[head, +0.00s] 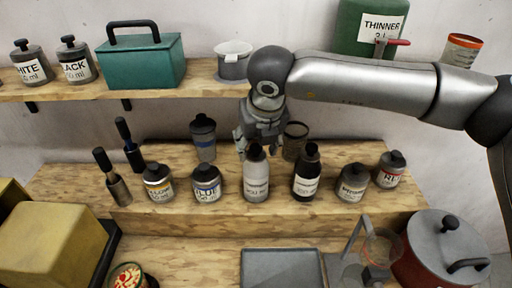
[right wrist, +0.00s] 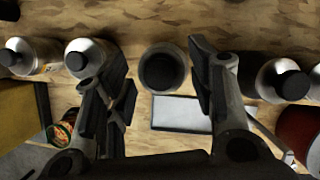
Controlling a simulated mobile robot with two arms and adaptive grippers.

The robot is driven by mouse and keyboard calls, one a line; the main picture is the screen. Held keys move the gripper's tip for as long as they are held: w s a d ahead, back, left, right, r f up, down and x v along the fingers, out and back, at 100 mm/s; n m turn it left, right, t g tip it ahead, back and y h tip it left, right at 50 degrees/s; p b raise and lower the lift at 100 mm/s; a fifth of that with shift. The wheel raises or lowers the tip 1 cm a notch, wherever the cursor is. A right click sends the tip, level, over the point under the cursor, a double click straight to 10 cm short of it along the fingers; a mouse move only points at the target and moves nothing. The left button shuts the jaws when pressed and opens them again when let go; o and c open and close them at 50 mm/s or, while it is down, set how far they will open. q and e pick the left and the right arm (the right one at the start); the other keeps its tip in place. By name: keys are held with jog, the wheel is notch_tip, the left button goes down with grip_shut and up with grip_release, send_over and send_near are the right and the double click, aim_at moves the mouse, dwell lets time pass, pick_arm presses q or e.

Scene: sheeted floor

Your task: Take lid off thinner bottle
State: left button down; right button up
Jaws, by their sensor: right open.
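A pale grey bottle (head: 256,182) with a dark grey cap (head: 254,152) stands upright on the wooden step; its label is too small to read. A darker bottle (head: 306,172) with a black cap stands to its right, its label also unclear. My right gripper (head: 260,143) points down over the pale bottle. In the right wrist view the gripper (right wrist: 160,95) is open, with its fingers on either side of a round dark cap (right wrist: 162,71), apparently the pale bottle's. I see no clear contact. A green canister (head: 360,24) labelled THINNER stands on the upper shelf. My left gripper is not in view.
More cans (head: 352,183) stand right of the dark bottle. An upper shelf (head: 200,86) runs behind.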

jog(key=c, duration=0.8)
jog(key=shift+r, duration=0.1)
jog(key=shift+c, duration=0.2)
